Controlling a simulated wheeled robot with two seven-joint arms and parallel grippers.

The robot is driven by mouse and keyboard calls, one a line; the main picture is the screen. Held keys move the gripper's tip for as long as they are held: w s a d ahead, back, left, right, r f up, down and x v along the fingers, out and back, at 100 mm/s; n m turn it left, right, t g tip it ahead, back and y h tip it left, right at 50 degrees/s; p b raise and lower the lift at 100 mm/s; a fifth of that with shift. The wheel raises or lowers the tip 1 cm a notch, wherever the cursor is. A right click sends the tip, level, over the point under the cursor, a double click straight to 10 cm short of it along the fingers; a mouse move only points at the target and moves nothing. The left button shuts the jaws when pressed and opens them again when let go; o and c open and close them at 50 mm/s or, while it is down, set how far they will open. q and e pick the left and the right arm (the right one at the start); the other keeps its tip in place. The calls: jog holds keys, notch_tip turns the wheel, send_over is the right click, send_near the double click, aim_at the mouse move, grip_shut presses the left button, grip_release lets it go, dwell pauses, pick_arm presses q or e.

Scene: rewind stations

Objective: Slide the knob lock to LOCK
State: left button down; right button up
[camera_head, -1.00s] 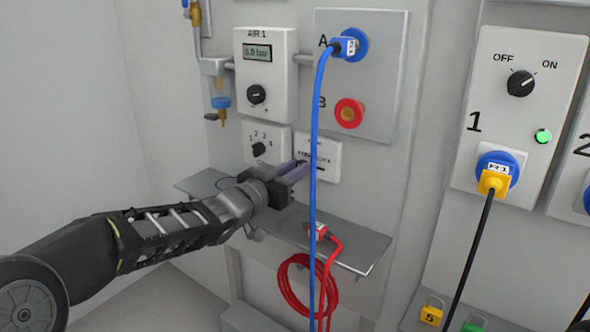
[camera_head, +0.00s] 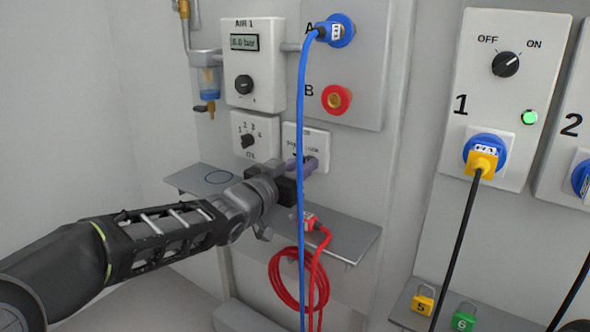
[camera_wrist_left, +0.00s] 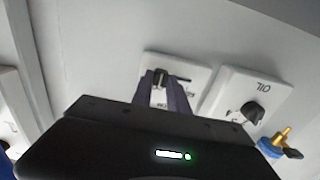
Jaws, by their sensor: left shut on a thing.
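The knob lock plate (camera_head: 291,133), a small white panel, is on the wall below the red port B; its lettering is too small to read fully. My left gripper (camera_head: 309,163) is at the lower part of this plate, with its purple fingers covering part of it. In the left wrist view the fingers (camera_wrist_left: 166,92) are shut on the dark slider (camera_wrist_left: 160,76) of the lock plate (camera_wrist_left: 190,76). Which end of its slot the slider is at cannot be told. My right gripper is not in view.
The OIL knob panel (camera_head: 249,128) is just left of the lock plate. A blue cable (camera_head: 301,210) hangs in front of my left gripper.

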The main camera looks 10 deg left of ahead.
pick_arm(q)
jog(key=shift+d, duration=0.25)
jog(key=c, duration=1.3)
grip_release()
jog(key=shift+s+a, duration=0.1)
jog(key=shift+s, duration=0.05)
jog(key=p+v, duration=0.2)
jog(key=v, duration=0.5)
jog(key=shift+s+a, duration=0.1)
jog(key=shift+s, duration=0.2)
